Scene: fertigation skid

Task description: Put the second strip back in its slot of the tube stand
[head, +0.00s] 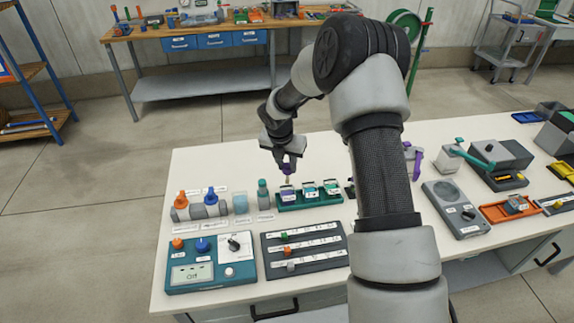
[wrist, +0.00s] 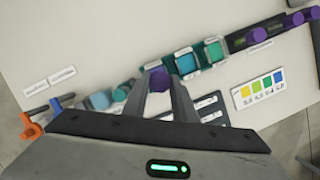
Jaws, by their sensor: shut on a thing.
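My gripper (head: 289,168) is shut on a purple-ended strip (wrist: 158,80), held upright with its pale lower part pointing down. The strip is over the left end of a green tube stand (head: 310,203), which holds several square tubes with coloured contents. In the wrist view the stand (wrist: 200,73) runs to the upper right, and the purple end covers part of the leftmost tube. I cannot tell whether the strip tip is inside that tube or above it. A dark holder (wrist: 240,42) with purple pieces adjoins the stand's right end; my arm hides most of it in the head view.
A teal control box (head: 210,265) and a dark slider panel (head: 305,248) lie at the front. A colour chart card (wrist: 257,90) lies near the holder.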

